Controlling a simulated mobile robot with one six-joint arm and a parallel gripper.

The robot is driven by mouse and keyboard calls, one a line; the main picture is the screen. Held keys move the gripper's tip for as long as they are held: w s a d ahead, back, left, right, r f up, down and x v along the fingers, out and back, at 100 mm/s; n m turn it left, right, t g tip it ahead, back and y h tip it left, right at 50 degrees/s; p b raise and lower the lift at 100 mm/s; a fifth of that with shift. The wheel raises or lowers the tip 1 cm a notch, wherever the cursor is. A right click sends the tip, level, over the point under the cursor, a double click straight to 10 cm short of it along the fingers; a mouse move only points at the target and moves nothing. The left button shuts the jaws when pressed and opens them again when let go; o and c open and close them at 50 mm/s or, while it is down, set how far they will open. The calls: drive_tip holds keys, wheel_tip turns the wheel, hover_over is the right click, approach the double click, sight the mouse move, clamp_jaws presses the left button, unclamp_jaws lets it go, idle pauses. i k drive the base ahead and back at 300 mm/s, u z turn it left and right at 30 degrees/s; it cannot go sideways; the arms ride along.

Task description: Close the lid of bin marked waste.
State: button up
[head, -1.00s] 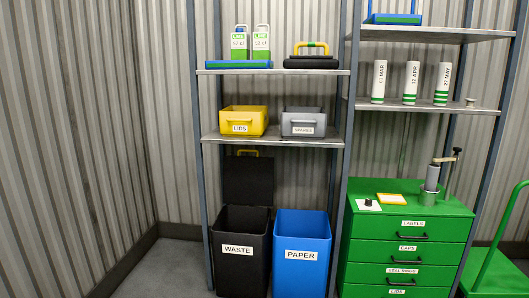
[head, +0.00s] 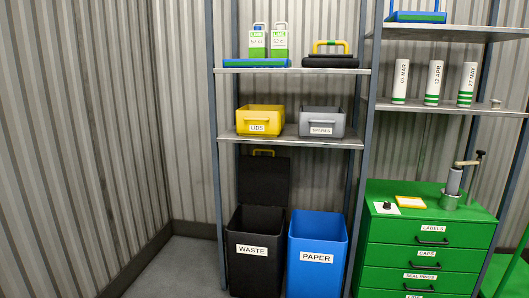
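The black bin marked WASTE (head: 255,270) stands on the floor under the shelves, left of the blue bin. Its black lid (head: 263,180) is open and stands upright at the back of the bin. My gripper is not in view.
A blue PAPER bin (head: 316,270) stands close on the right, open at the top. A shelf (head: 290,142) with a yellow LIDS box (head: 260,119) and a grey SPARES box (head: 322,122) hangs above. A green drawer cabinet (head: 400,262) stands right. Floor is free at left (head: 180,270).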

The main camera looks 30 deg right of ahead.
sight(263, 180)
drive_tip(key=u, duration=0.05)
drive_tip(key=i, duration=1)
drive_tip(key=z, duration=0.05)
